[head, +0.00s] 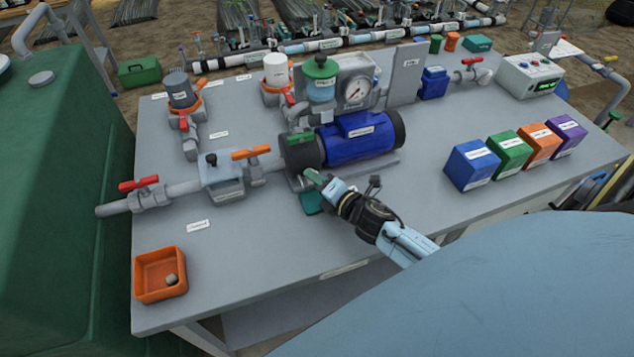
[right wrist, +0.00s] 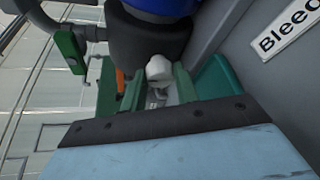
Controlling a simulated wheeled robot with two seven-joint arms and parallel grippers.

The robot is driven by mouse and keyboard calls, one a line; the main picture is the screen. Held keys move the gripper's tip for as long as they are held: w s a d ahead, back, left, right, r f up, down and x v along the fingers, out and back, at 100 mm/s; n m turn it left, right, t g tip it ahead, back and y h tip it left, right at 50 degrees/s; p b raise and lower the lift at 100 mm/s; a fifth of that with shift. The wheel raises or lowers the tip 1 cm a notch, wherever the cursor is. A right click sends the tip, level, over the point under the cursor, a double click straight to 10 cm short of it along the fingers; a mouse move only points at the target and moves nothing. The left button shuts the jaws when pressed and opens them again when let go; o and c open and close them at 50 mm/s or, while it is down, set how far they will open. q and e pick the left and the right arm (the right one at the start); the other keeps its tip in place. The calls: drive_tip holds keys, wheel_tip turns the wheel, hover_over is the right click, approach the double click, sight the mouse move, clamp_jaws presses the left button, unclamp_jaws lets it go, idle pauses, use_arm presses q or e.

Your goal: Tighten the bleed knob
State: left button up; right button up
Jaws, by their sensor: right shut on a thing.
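The bleed knob (right wrist: 158,69) is a small pale knob in front of the dark round end of the pump. In the right wrist view it sits between the green fingers of my right gripper (right wrist: 156,90), which is shut on it. In the head view my right gripper (head: 311,177) reaches in from the lower right to the front of the pump (head: 354,138) and hides the knob. A label reading "Bleed" (right wrist: 287,30), cut off by the picture edge, is at the upper right of the right wrist view. My left gripper is not in view.
Grey pipe with a red-handled valve (head: 146,187) runs left of the pump. An orange bin (head: 160,291) stands at the front left, and several coloured boxes (head: 472,165) at the right. The front middle of the table is clear.

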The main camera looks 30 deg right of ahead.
idle(0.5)
drive_tip(key=o, duration=1)
drive_tip(key=v, duration=1.3)
drive_tip(key=shift+s+d+r, duration=0.1)
drive_tip(key=shift+s, duration=0.05)
